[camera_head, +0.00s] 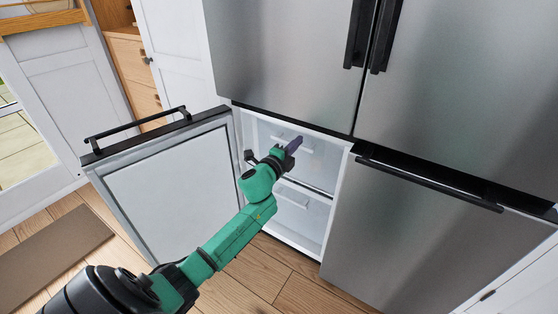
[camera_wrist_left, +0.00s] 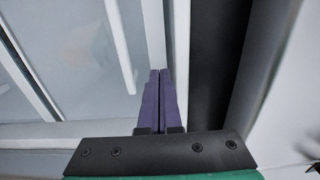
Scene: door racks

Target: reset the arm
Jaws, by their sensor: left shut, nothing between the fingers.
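My left arm is green and reaches from the bottom left of the head view to the open lower-left fridge compartment (camera_head: 310,225). My left gripper (camera_head: 296,143) has purple fingers and is at the compartment's opening. In the left wrist view its fingers (camera_wrist_left: 159,78) are together with nothing between them. The lower-left door (camera_head: 170,185) of the steel fridge stands swung open to the left of the arm. Its black handle (camera_head: 140,125) is on the door's far top edge, apart from the gripper. My right gripper is in neither view.
The lower-right fridge door (camera_head: 410,240) is shut, and so are the upper doors (camera_head: 290,55). White and wooden cabinets (camera_head: 130,65) stand at the back left. A brown mat (camera_head: 50,255) lies on the wooden floor (camera_head: 255,285) at left.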

